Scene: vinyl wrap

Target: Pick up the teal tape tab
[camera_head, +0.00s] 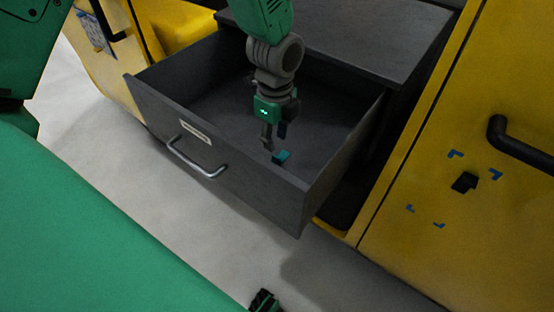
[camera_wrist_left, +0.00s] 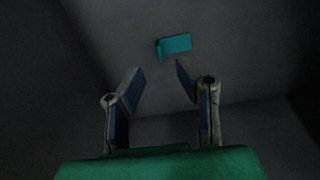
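The teal tape tab (camera_head: 281,157) lies inside the open grey drawer (camera_head: 245,195), toward its front right part. In the left wrist view the teal tape tab (camera_wrist_left: 175,45) is a small flat piece with a bent end, just beyond the fingertips and between their lines. My left gripper (camera_head: 275,137) reaches down into the drawer from above. Its fingers are apart with nothing between them, as the left wrist view (camera_wrist_left: 158,82) shows. The tab is apart from both fingers.
A grey top (camera_head: 355,35) lies behind the drawer. A yellow panel (camera_head: 450,210) at the right carries a black handle (camera_head: 520,145), a small black piece (camera_head: 464,182) and blue corner marks.

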